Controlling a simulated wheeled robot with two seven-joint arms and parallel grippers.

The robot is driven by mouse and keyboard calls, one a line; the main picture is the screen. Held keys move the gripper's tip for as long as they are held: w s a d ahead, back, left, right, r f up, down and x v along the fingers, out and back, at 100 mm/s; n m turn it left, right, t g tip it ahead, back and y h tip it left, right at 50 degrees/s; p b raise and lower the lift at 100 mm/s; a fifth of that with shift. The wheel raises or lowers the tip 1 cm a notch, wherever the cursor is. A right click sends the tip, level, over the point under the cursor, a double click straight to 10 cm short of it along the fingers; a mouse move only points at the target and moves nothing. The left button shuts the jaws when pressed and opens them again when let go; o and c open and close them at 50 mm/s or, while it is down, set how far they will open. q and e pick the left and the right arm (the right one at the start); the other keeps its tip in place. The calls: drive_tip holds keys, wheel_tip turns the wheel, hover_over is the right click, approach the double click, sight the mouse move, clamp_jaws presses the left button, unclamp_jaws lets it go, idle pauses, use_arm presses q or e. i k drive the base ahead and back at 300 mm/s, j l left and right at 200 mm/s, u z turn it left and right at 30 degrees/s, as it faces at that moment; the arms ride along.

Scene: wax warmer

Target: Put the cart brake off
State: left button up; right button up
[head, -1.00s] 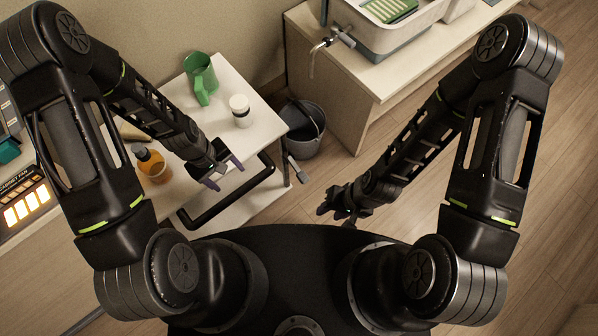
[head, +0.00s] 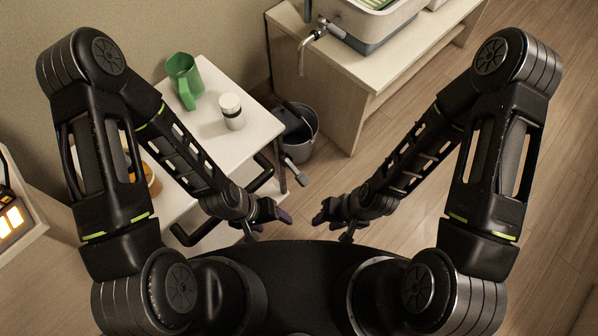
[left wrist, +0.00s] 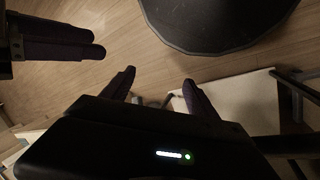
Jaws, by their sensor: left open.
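The cart (head: 243,150) is a white-topped trolley left of centre in the head view, with a black handle frame (head: 195,233) along its near side. A small grey lever-like part (head: 292,175) sticks out by its right corner; I cannot tell whether it is the brake or how it is set. My left gripper (head: 277,219) is open and empty, right of the handle and in front of the lever. Its spread fingers show in the left wrist view (left wrist: 158,82). My right gripper (head: 322,216) hangs opposite it over the floor; its jaw gap is unclear.
A green jug (head: 184,80) and a white jar (head: 231,111) stand on the cart; an orange bottle (head: 152,181) is partly hidden by my left arm. A grey bucket (head: 299,140) stands behind the lever, beside a wooden cabinet (head: 330,105). The floor to the right is clear.

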sight(303, 181)
drive_tip(key=l+u, duration=0.45)
drive_tip(key=l, duration=0.25)
drive_tip(key=l+u, duration=0.45)
drive_tip(key=l, duration=0.3)
